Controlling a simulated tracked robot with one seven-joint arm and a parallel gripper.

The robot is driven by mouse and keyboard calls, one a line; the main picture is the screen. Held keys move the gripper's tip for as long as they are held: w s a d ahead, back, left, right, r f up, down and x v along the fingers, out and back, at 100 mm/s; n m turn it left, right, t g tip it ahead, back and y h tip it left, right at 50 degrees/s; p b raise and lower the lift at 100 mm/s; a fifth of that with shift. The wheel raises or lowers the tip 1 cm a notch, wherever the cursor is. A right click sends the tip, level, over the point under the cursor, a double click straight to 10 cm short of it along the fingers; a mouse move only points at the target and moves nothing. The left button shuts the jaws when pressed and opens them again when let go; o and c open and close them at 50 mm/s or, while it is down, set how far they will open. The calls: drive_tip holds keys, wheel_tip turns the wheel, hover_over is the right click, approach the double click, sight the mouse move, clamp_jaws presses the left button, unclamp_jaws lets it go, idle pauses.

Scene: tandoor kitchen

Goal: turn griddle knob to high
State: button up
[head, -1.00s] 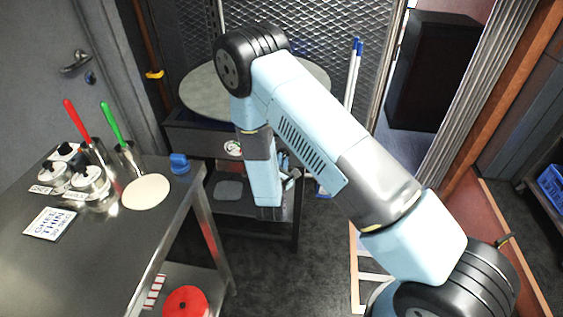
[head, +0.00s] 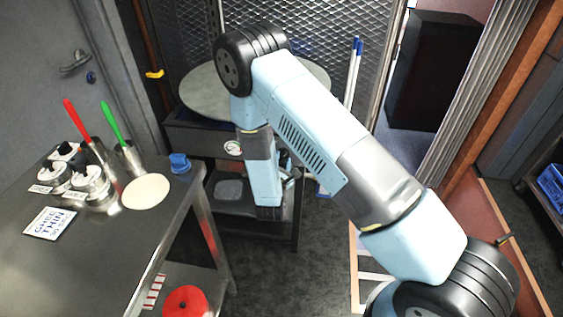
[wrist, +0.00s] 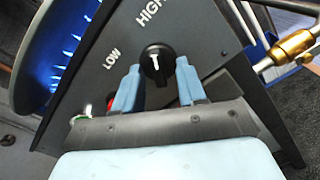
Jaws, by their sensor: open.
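The griddle knob (wrist: 156,64) is black with a white mark on its face, in the wrist view on the dark front panel (wrist: 195,40). The word LOW (wrist: 112,58) is to its left and HIGH (wrist: 150,12) is above it. The mark is on the upper part of the knob; its exact setting is hard to tell. My gripper (wrist: 158,70) is open, with one blue finger on each side of the knob and a small gap visible on both sides. The round griddle plate (head: 203,92) shows behind my arm in the head view. My arm hides the knob there.
Blue flames (wrist: 60,70) burn under the plate's edge in the wrist view. A brass gas fitting (wrist: 293,45) is right of the panel. A dial (head: 233,148) is on the griddle front. A steel table (head: 100,250) with pots and utensils stands at the left.

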drive_tip(key=s+a, duration=0.1)
drive_tip(key=s, duration=1.2)
drive_tip(key=shift+s, duration=0.35)
